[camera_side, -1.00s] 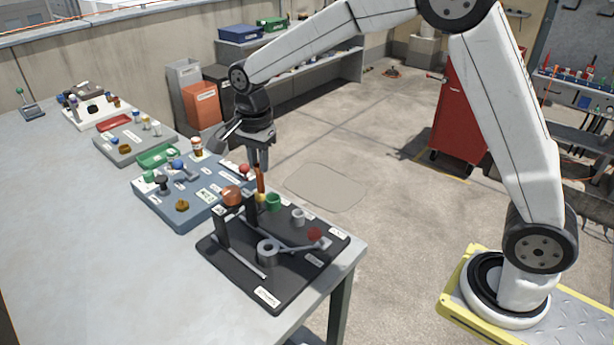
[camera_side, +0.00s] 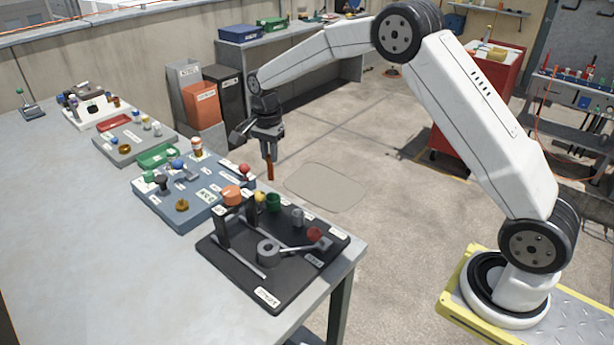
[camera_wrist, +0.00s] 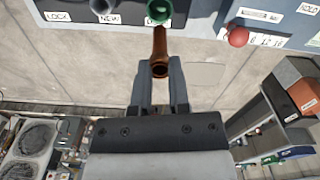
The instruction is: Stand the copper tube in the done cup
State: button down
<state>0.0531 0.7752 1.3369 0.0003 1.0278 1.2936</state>
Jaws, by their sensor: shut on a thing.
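My gripper (camera_side: 268,156) is shut on the upright copper tube (camera_side: 270,171), which hangs below the fingertips. In the wrist view the tube (camera_wrist: 160,52) sits between the fingers of my gripper (camera_wrist: 159,88), its open end facing the camera. A green cup (camera_side: 273,203) stands on the black board, below the tube in the side picture; in the wrist view the green cup (camera_wrist: 158,12) is just past the tube. A grey cup (camera_side: 297,216) stands beside it, by a label reading NEW in the wrist view. The label by the green cup is partly hidden by the tube.
The black board (camera_side: 285,290) also carries an orange knob (camera_side: 231,194) on a bracket, a red knob (camera_side: 314,234) and a grey ring. A blue-grey board (camera_side: 160,212) with several knobs lies to the left. Open floor lies beyond the bench edge.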

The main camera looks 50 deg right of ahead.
aim_at(271, 179)
jog(key=shift+f, duration=0.85)
jog(key=shift+f, duration=0.1)
jog(key=shift+f, duration=1.8)
jog(key=shift+f, duration=1.95)
dwell(1.3)
jog(key=c, duration=0.5)
grip_release()
jog(key=shift+r, duration=3.9)
